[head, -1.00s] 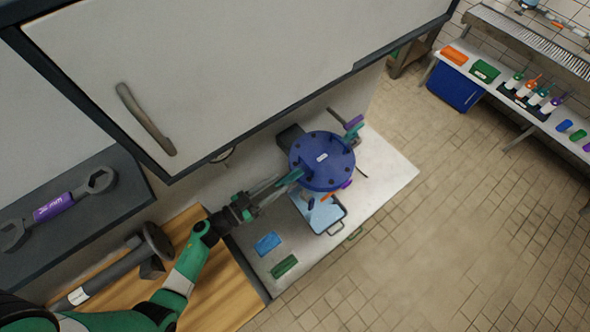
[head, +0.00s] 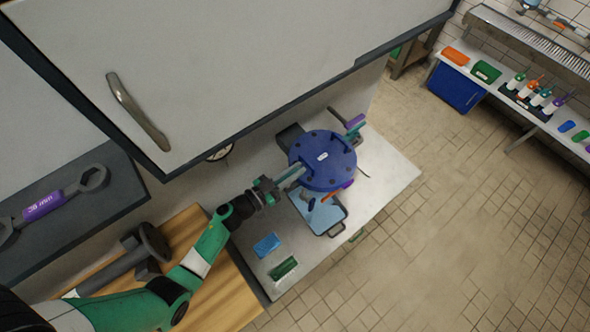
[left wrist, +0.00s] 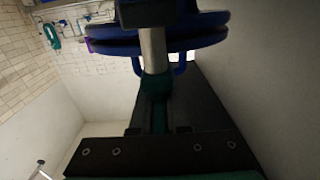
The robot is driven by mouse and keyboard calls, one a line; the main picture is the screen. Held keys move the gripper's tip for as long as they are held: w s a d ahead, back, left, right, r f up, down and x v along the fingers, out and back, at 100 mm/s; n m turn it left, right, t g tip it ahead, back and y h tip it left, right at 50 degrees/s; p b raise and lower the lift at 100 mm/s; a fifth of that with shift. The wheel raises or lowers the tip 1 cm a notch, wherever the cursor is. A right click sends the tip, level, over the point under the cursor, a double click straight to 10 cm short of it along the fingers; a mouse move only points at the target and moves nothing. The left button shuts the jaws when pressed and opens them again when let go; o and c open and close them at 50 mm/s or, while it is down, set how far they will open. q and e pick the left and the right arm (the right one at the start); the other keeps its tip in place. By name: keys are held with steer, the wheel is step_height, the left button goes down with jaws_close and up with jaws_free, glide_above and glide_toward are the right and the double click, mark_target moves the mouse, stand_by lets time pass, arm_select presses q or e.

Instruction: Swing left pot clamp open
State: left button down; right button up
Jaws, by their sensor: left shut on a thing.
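The blue round pot lid (head: 323,158) with dark bolts tops the pot on the white table. My left gripper (head: 281,183) is at the pot's left side, shut on the left pot clamp (head: 294,176), whose silver and teal bar runs toward the lid's left edge. In the left wrist view the clamp's silver shaft (left wrist: 153,50) stands in front of the blue lid rim (left wrist: 205,38); the gripped part is mostly hidden. Another clamp, teal with a purple end (head: 355,121), is at the lid's far right. My right gripper is not in view.
The table (head: 385,185) also holds a blue tray (head: 330,215), a blue block (head: 267,244) and a green block (head: 283,268). A large white cabinet (head: 230,70) overhangs behind. A wrench (head: 55,204) lies on the shelf at left. The tiled floor at right is clear.

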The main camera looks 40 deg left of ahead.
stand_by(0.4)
arm_select(q)
steer(key=shift+d+r+m+h+p, duration=0.1)
steer(key=shift+r+m+h+p, duration=0.05)
steer(key=shift+m+h+p, duration=0.75)
steer(key=shift+d+m+g+h, duration=0.15)
steer(key=shift+m+g+h, duration=0.4)
steer(key=shift+h, duration=0.65)
steer(key=h, duration=0.1)
steer(key=m+g+h, duration=0.1)
steer(key=m+h+b, duration=0.1)
steer(key=shift+s+d+f+g, duration=0.2)
steer(key=shift+d+f+g, duration=0.05)
steer(key=shift+d+g, duration=0.1)
steer(key=shift+s+d+m+g+h+b, duration=0.15)
steer(key=shift+m+g+h+b, duration=0.4)
steer(key=shift+m+h, duration=0.15)
steer(key=shift+s+d+m+g+h+b, duration=0.1)
steer(key=shift+m+g+h+b, duration=0.45)
steer(key=shift+h, duration=0.25)
steer(key=c, duration=0.9)
jaws_free()
steer(key=shift+r, duration=0.1)
